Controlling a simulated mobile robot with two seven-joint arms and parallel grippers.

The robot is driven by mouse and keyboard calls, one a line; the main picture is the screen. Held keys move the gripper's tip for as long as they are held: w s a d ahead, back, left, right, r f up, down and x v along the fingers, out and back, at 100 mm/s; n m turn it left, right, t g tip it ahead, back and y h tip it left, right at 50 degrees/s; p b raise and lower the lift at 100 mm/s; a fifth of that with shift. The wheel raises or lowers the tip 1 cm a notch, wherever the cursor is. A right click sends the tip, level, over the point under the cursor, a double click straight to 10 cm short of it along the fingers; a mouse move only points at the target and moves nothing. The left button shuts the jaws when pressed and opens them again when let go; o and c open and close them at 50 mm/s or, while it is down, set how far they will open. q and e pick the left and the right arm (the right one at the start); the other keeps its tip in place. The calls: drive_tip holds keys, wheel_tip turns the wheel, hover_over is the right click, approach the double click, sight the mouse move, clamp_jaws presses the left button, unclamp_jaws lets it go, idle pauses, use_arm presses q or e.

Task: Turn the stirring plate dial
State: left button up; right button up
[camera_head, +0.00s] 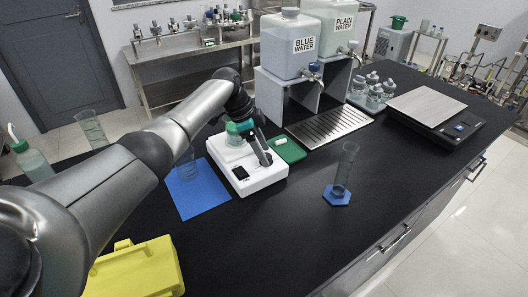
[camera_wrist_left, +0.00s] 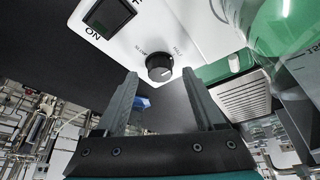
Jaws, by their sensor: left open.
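The white stirring plate (camera_head: 262,181) stands on the black bench, with a black switch on its front. In the left wrist view its black round dial (camera_wrist_left: 159,67) shows beside the switch (camera_wrist_left: 110,14) marked ON. My left gripper (camera_head: 264,160) is over the front right of the plate, pointing down; its fingers hide the dial in the head view. In the left wrist view the gripper (camera_wrist_left: 159,77) is open. The dial lies between and just beyond the fingertips, with a gap on each side; I see no contact. My right gripper is not in view.
A glass vessel (camera_head: 234,139) with a green band stands on the plate, close to my gripper. A green tray (camera_head: 291,153) is behind right, a blue mat (camera_head: 203,198) at left. A cylinder on a blue base (camera_head: 337,195) stands right.

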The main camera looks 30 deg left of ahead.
use_arm(q)
drive_tip(key=p+v, duration=0.1)
drive_tip(key=v, duration=1.3)
drive_tip(key=shift+r, duration=0.15)
